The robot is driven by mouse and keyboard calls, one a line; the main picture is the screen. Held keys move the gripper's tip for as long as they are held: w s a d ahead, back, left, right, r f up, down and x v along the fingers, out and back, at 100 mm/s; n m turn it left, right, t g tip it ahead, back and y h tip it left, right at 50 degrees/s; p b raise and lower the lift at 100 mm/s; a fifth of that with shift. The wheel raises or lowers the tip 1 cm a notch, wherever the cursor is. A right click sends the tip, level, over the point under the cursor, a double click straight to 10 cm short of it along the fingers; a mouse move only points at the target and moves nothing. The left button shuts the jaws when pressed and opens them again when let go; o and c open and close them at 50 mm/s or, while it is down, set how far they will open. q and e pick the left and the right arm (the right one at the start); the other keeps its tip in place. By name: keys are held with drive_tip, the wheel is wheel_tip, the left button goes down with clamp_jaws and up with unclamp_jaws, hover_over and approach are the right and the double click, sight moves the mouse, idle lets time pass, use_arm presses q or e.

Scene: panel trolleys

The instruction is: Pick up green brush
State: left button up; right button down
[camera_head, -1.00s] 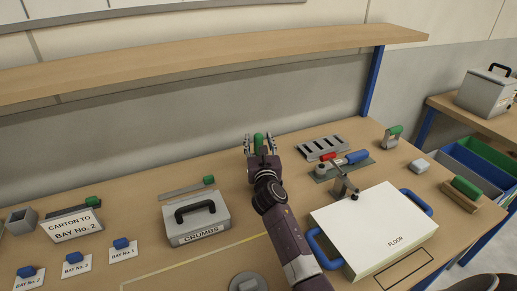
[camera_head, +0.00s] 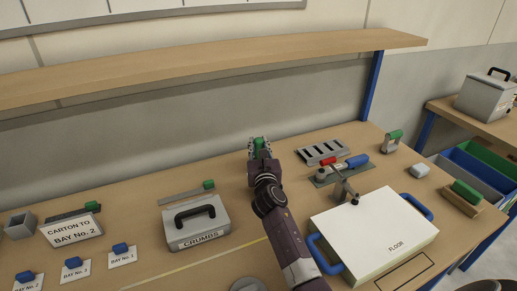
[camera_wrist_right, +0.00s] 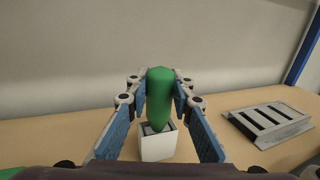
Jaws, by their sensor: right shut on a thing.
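The green brush (camera_head: 259,141) stands upright at the back of the bench. In the right wrist view its green handle (camera_wrist_right: 160,95) is between the blue-padded fingers, and its lower end sits in a small white open-topped holder (camera_wrist_right: 157,146). My right gripper (camera_head: 260,147) is shut on the green handle. The brush's lower part is hidden inside the holder. I cannot tell whether it is lifted at all. My left gripper is not in view.
A grey slotted rack (camera_head: 322,152) lies right of the brush. A grey CRUMBS box (camera_head: 197,227) and a white FLOOR case (camera_head: 373,238) stand nearer. A wooden shelf (camera_head: 200,75) runs above the bench. Another green-handled tool (camera_head: 208,184) lies left.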

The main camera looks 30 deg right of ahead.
drive_tip(key=shift+r, duration=0.7)
wheel_tip(320, 180, up, 9)
drive_tip(key=p, duration=0.3)
drive_tip(key=shift+f, duration=0.15)
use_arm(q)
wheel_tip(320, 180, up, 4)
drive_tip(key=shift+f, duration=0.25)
use_arm(e)
wheel_tip(320, 180, up, 10)
drive_tip(key=shift+f, duration=0.1)
idle(0.9)
